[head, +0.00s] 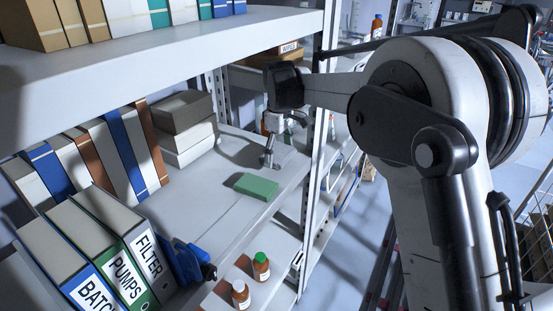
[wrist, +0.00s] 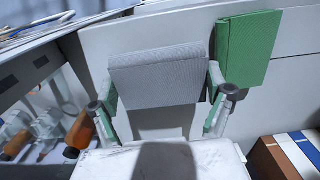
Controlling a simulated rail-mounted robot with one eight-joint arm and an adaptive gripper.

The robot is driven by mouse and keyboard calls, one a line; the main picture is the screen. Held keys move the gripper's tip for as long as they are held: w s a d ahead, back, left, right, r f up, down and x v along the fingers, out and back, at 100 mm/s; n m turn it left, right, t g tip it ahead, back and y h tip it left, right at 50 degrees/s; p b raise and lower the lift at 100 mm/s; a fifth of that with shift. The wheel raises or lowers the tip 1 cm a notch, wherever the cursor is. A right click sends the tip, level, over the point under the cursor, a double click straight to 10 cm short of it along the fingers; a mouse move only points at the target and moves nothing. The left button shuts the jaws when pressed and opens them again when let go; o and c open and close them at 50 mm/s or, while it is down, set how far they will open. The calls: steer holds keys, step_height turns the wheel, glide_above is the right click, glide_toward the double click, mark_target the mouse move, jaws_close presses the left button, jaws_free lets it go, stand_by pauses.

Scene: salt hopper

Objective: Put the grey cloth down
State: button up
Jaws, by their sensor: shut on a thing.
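The grey cloth (wrist: 157,68) is a folded, flat-looking piece between my two fingers in the wrist view. My gripper (wrist: 161,88) is shut on it. In the head view my gripper (head: 268,158) points down over the middle shelf (head: 222,172), behind a green folded piece (head: 257,186). The green piece also shows in the wrist view (wrist: 246,50), just right of the grey cloth. The grey cloth is hard to make out in the head view. I cannot tell whether its underside touches the shelf.
Stacked boxes (head: 184,125) stand behind and left of my gripper. Binders (head: 120,250) and a blue tool-like object (head: 190,262) are at the front left. Bottles (head: 261,266) stand on the lower shelf. The upper shelf (head: 190,52) overhangs at left. Bare shelf lies around the green piece.

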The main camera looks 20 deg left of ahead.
steer(key=shift+w+a+f, duration=0.1)
steer(key=shift+a, duration=0.3)
steer(key=shift+f+p, duration=0.35)
steer(key=shift+f, duration=1.3)
steer(key=o, duration=1.1)
steer(key=shift+f, duration=0.1)
steer(key=shift+o, duration=0.2)
